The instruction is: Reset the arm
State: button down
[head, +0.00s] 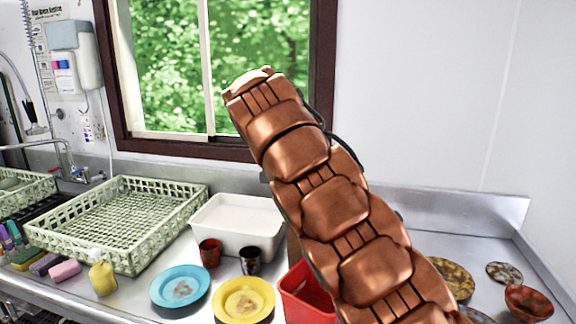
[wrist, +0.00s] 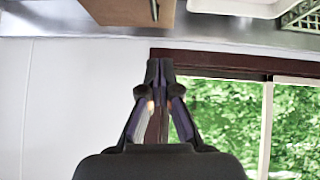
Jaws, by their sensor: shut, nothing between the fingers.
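My arm rises copper-coloured through the middle of the head view, in front of the window and wall. My gripper is hidden there. In the wrist view my gripper (wrist: 160,68) is shut and empty, its fingertips together in front of the wall and window frame. It touches nothing that I can see. The counter edge shows at the top of the wrist view, apart from the fingers.
The counter holds a green dish rack (head: 130,252), a white tub (head: 238,243), a blue plate (head: 180,287), a yellow plate (head: 232,309), a red bin (head: 300,290) and, at right, a reddish bowl (head: 528,303). The window (head: 170,60) and wall (head: 420,90) stand behind.

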jog(key=s+d+f+m+g, duration=0.1)
jog(key=s+d+f+g, duration=0.25)
jog(key=s+d, duration=0.6)
jog(key=s+d+f+g, duration=0.2)
jog(key=s+d+f, duration=0.2)
jog(key=s+d, duration=0.6)
jog(key=s+f+n+g+y, duration=0.1)
jog(key=s+f, duration=0.5)
jog(key=s, duration=0.4)
jog(key=s+f+n+g+y, duration=0.1)
jog(key=s+f+g, duration=0.1)
jog(key=s+f, duration=0.4)
jog(key=s+f+n+g+y, duration=0.1)
jog(key=s+f, duration=0.5)
jog(key=s, duration=0.8)
jog(key=shift+s+a+f, duration=0.3)
jog(key=shift+s+a, duration=0.05)
jog(key=shift+a, duration=0.1)
jog(key=shift+g, duration=0.25)
